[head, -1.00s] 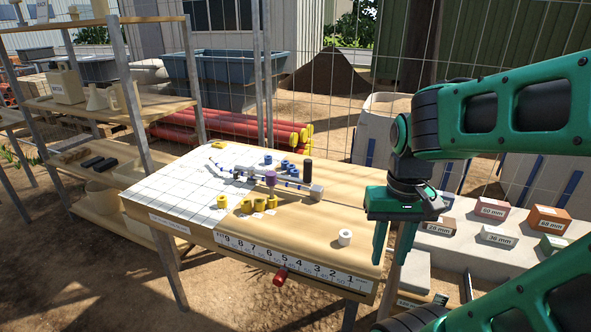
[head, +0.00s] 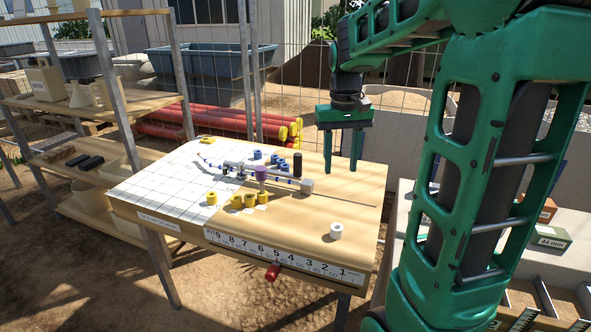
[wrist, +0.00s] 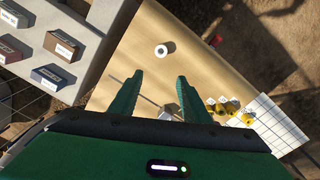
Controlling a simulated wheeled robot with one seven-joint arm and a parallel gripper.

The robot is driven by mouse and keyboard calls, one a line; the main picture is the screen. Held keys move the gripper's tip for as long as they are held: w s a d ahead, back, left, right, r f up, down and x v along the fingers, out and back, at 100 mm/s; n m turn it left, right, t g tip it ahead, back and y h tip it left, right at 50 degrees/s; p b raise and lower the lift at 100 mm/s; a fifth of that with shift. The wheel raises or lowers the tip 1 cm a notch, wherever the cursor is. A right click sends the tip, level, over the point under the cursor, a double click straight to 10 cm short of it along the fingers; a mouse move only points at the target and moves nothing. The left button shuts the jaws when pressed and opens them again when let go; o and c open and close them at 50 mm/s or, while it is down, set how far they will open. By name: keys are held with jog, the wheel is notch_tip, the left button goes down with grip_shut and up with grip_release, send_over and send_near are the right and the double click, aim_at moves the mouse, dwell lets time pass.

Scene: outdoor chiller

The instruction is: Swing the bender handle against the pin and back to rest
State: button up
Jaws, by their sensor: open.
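The bender on the table (head: 352,252) is a low grey assembly (head: 235,167) with a purple knob (head: 262,174), a grey block (head: 307,186) and a thin rod running right. An upright black cylinder (head: 297,164) stands beside it; I cannot tell whether it is the handle's grip or the pin. My gripper (head: 343,168) is open and empty, fingers pointing down, to the right of the black cylinder and apart from it. In the wrist view my gripper (wrist: 160,78) has bare wood between its fingers; most of the bender is hidden behind my gripper's body.
A white ring (head: 336,232) sits near the front right. Several yellow cups (head: 237,201) and blue pieces (head: 275,159) stand around the bender. A gridded white sheet (head: 165,185) covers the left side. A red handle (head: 273,271) juts from the front edge. A shelf stands left.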

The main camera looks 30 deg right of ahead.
jog(key=w+d+n, duration=0.1)
jog(key=w+d, duration=0.1)
jog(key=w, duration=1.1)
jog(key=n, duration=0.1)
send_near(297, 167)
jog(key=shift+w+d+f, duration=0.15)
jog(key=shift+w+d, duration=0.35)
jog(key=shift+d, duration=0.2)
notch_tip(297, 167, down, 11)
jog(key=shift+r, duration=0.15)
grip_shut()
jog(key=shift+a, duration=0.15)
